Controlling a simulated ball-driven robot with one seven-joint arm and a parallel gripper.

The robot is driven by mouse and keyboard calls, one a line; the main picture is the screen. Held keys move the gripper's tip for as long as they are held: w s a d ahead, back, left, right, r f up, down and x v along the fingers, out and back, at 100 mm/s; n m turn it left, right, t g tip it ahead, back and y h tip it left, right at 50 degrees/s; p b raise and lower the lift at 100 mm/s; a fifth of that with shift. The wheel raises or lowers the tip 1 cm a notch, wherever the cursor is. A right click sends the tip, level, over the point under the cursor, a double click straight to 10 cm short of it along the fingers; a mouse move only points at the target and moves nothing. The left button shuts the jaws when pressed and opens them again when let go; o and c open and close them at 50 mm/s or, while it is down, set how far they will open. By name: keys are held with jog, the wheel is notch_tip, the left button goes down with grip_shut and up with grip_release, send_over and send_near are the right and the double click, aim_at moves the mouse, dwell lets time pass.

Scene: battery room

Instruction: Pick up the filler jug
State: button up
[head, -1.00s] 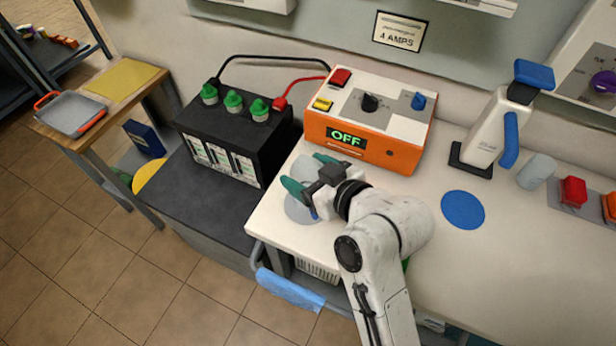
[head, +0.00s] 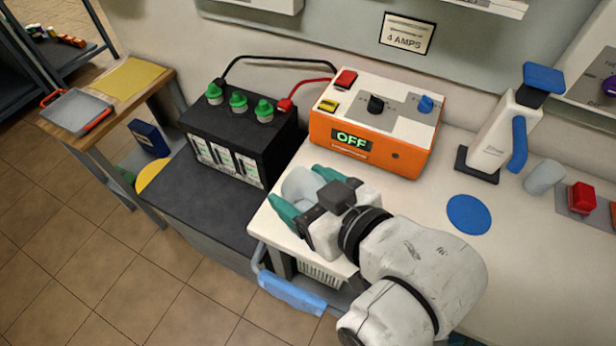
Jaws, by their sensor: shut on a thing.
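The filler jug (head: 299,186) shows as a pale grey, rounded vessel at the left end of the white bench, in front of the orange charger. My gripper (head: 304,194) has its two green fingers on either side of it and is shut on it. The fingers and the gripper body hide part of the jug, so its handle and spout cannot be made out. I cannot tell whether its base touches the bench.
The orange charger (head: 350,153), reading OFF, stands just behind my gripper. The black battery (head: 215,131) with green caps is to the left. A white device with a blue handle (head: 518,145), a blue disc (head: 468,214) and a grey cylinder (head: 543,177) are to the right.

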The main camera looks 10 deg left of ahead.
jog(key=s+r+p, duration=0.2)
jog(key=s, duration=0.1)
jog(key=shift+s, duration=0.15)
jog(key=shift+s+a+r+p, duration=0.1)
jog(key=shift+s+r+p, duration=0.05)
jog(key=shift+s+p, duration=0.7)
jog(key=shift+p, duration=0.35)
